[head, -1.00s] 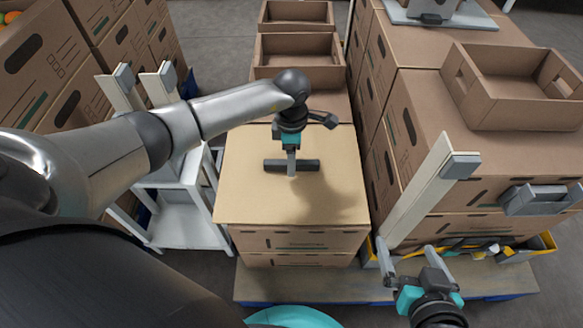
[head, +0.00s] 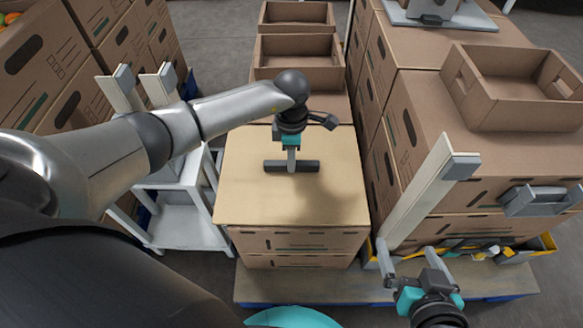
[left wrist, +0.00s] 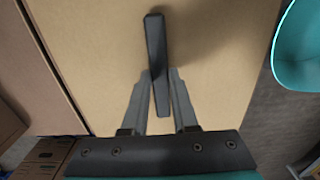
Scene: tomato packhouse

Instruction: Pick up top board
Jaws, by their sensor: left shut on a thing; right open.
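The top board (head: 250,195) is a flat tan sheet lying on a stack of brown cartons in the middle of the head view. A dark bar handle (head: 307,166) stands on it. My left gripper (head: 291,168) comes down from above and is shut on the handle. In the left wrist view the two grey fingers (left wrist: 158,100) close around the dark handle (left wrist: 155,40), with the tan board (left wrist: 215,85) behind. My right gripper (head: 411,272) is open and empty at the lower right, away from the board.
Open empty cartons (head: 300,47) stand behind the board. Tall carton stacks (head: 425,150) with an open box (head: 515,88) on top stand close on the right. A white stand (head: 185,215) is on the left. A pale upright post (head: 425,195) rises near my right gripper.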

